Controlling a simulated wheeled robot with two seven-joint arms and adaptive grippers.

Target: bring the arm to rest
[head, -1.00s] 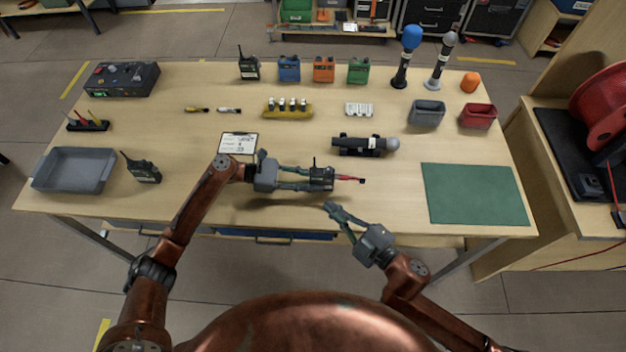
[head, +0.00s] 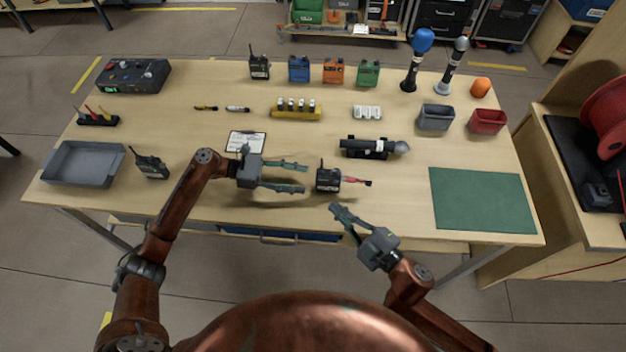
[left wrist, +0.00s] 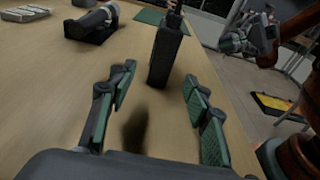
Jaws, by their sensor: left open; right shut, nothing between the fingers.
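My left gripper (head: 305,177) is open and empty above the front middle of the table. A dark radio pack (head: 328,179) with a red-tipped thing (head: 357,181) at its right side stands just right of its fingertips, apart from them. In the left wrist view the pack (left wrist: 166,50) stands upright ahead, beyond the open green-padded fingers (left wrist: 160,95). My right gripper (head: 334,209) is shut and empty near the table's front edge, right of and below the pack. It also shows at the upper right of the left wrist view (left wrist: 232,42).
A microphone (head: 375,147) lies in a cradle behind the pack. A clipboard card (head: 246,141) lies behind my left gripper. A grey tray (head: 83,182) and another radio (head: 151,166) are at left. A green mat (head: 482,200) lies at right, clear.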

